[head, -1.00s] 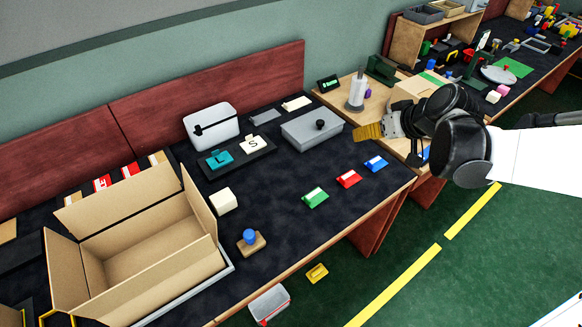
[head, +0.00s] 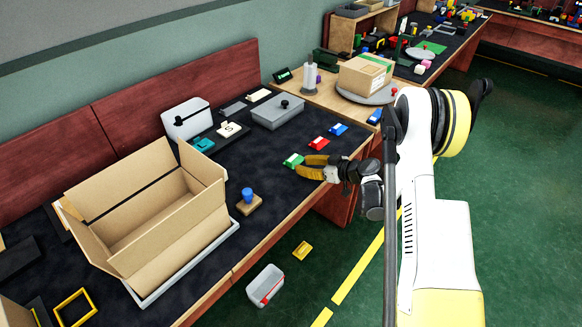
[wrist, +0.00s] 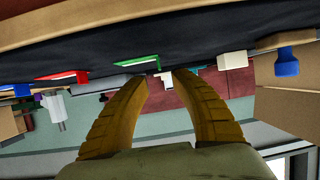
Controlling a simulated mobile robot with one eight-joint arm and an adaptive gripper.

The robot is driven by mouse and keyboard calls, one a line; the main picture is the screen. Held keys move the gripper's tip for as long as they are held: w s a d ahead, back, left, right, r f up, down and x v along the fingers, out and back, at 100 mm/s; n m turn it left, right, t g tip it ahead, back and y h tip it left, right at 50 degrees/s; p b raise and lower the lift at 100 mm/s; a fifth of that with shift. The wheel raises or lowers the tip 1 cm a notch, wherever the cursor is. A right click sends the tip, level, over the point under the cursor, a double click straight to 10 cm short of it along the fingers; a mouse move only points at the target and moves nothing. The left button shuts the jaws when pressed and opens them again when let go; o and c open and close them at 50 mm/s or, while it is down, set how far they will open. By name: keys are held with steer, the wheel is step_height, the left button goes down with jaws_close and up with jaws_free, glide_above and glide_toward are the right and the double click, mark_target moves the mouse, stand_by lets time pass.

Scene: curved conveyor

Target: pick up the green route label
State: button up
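The green route label (head: 293,160) lies on the dark bench top near its front edge, with red and blue labels in a row to its right. It also shows in the wrist view (wrist: 138,62), where the picture is upside down, just beyond the left fingertip. My gripper (head: 301,167) has two yellow-brown ridged fingers pointing left at the label, close beside it. In the wrist view the fingers (wrist: 161,78) are spread apart with nothing between them. I cannot tell whether a fingertip touches the label.
The red label (head: 319,143) and blue label (head: 338,129) lie close behind the fingers. A blue-knobbed stamp (head: 249,204) and an open cardboard box (head: 165,262) stand to the left. A grey lidded box (head: 277,114) is farther back. A bin (head: 266,285) is below the bench edge.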

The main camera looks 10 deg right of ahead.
mark_target(286, 161)
steer(key=b+x, duration=0.3)
steer(key=x, duration=0.5)
steer(key=shift+w+a+b, duration=0.2)
steer(key=shift+w+b, duration=0.15)
steer(key=shift+r, duration=0.1)
jaws_close()
